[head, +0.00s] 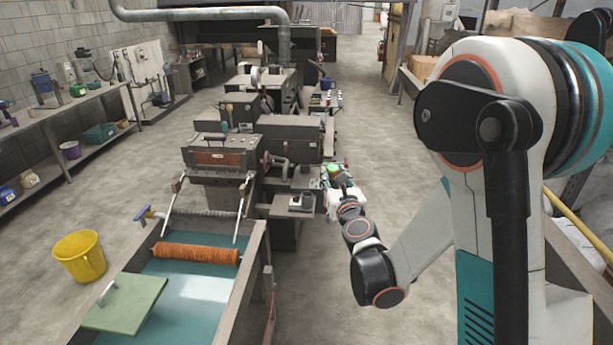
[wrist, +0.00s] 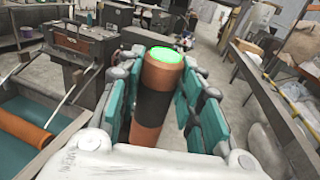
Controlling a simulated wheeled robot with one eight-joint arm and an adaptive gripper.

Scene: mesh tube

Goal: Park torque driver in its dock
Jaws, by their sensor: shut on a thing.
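My gripper (head: 338,185) is shut on a brown cylinder with a dark middle band and a bright green top, which I take to be the torque driver (wrist: 158,90). In the wrist view its teal-padded fingers (wrist: 163,100) stand on both sides of the cylinder. In the head view the driver's green top (head: 334,169) shows small, just right of the machines; most of its body is hidden. A small grey block with a dark top (head: 302,201) sits on a low ledge left of my gripper, apart from it. I cannot tell whether this block is the dock.
A roller press (head: 217,160) stands left of my gripper. A teal-topped table with an orange roller (head: 196,254) and a green board (head: 126,303) is nearer. A yellow bucket (head: 79,257) stands on the floor. The aisle floor right of the machines is clear.

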